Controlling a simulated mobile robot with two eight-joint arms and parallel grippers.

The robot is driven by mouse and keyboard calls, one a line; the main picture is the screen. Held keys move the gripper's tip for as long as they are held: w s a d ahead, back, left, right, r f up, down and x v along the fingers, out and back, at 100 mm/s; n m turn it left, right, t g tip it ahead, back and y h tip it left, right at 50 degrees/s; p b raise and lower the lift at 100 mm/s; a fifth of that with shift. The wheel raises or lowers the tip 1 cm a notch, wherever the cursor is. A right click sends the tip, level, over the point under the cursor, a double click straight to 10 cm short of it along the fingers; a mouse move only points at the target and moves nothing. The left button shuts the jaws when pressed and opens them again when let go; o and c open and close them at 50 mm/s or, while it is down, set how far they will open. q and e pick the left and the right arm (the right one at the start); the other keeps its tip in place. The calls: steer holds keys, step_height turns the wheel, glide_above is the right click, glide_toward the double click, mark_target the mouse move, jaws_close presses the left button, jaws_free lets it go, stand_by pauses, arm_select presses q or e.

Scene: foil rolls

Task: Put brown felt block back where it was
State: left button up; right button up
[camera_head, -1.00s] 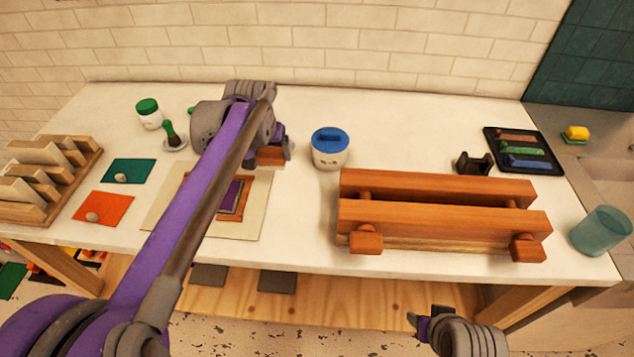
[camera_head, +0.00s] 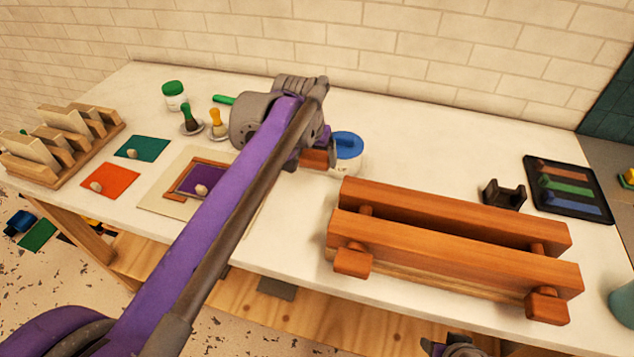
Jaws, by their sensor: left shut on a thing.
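My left gripper (camera_head: 325,150) is shut on a brown block (camera_head: 315,159), which matches the brown felt block. It holds the block over the table, just left of the white jar with the blue lid (camera_head: 348,150). The fingers and wrist hide part of the block. A black tray (camera_head: 540,203) at the right has brown, green and blue strips in it; whether these are blocks or coloured slots I cannot tell. My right gripper (camera_head: 432,346) shows only a little at the bottom edge, apart from everything on the table.
A wooden press with two long beams (camera_head: 450,240) stands front right, a black holder (camera_head: 504,195) behind it. A purple sheet (camera_head: 200,180) with a pebble lies on a framed board, partly behind my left arm. Orange (camera_head: 112,181) and green (camera_head: 146,148) sheets and a card rack (camera_head: 62,145) are left.

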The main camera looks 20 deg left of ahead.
mark_target(317, 183)
arm_select(q)
step_height(317, 183, down, 3)
steer(key=shift+a, duration=0.1)
steer(key=shift+f+b, duration=0.35)
steer(key=shift+f, duration=1.75)
steer(key=shift+f, duration=0.15)
steer(key=o, duration=1.2)
steer(key=shift+r, duration=0.3)
steer(key=p+v, duration=0.1)
steer(key=v, duration=1)
steer(key=shift+s+r, duration=0.25)
steer(key=shift+r, duration=0.1)
